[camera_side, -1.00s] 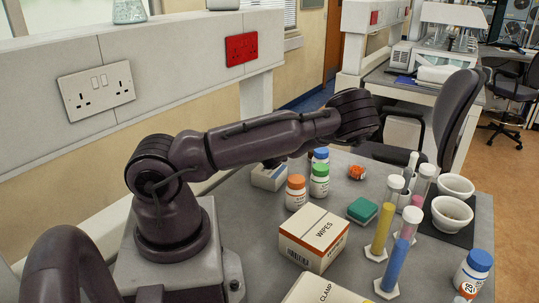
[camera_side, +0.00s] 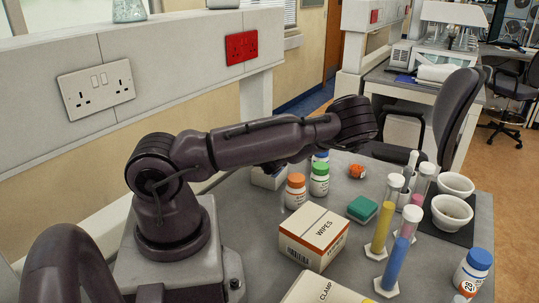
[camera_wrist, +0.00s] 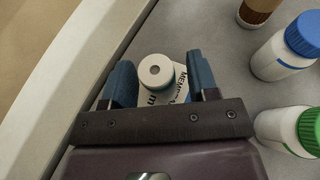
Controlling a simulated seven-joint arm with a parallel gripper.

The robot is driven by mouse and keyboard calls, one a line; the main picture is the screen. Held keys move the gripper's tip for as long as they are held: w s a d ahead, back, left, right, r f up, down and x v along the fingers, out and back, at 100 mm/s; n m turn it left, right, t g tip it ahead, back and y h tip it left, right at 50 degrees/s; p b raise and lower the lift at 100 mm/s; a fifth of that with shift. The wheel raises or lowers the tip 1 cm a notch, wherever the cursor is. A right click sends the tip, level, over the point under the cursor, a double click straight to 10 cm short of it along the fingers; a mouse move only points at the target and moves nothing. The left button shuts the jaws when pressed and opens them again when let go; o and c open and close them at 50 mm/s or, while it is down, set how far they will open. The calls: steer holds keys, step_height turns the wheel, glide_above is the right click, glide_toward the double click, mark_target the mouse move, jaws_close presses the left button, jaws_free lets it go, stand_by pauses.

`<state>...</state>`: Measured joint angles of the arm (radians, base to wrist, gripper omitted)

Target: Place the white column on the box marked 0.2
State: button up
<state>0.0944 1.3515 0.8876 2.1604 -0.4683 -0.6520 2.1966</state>
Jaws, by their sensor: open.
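In the wrist view, a short white round piece with a small hole in its top and a teal band at its side (camera_wrist: 156,69) lies between the fingers of my gripper (camera_wrist: 160,75). It looks like the white column. The blue fingers are open, one on each side, with a visible gap at the right; contact at the left is unclear. A white box with black lettering starting "ME" (camera_wrist: 181,91) shows under or just behind it. No 0.2 mark is legible. In the side view, a pale box (camera_side: 268,179) is mostly hidden by my arm, and my gripper is hidden too.
Bottles with blue (camera_wrist: 290,48) and green (camera_wrist: 285,131) caps and a brown one (camera_wrist: 257,10) stand right of my gripper. The wipes box (camera_side: 314,237), a green-topped block (camera_side: 362,209) and cylinders (camera_side: 383,228) stand further right. The bench edge runs close at left in the wrist view.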

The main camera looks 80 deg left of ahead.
steer(key=v, duration=1.2)
steer(key=shift+r, duration=0.1)
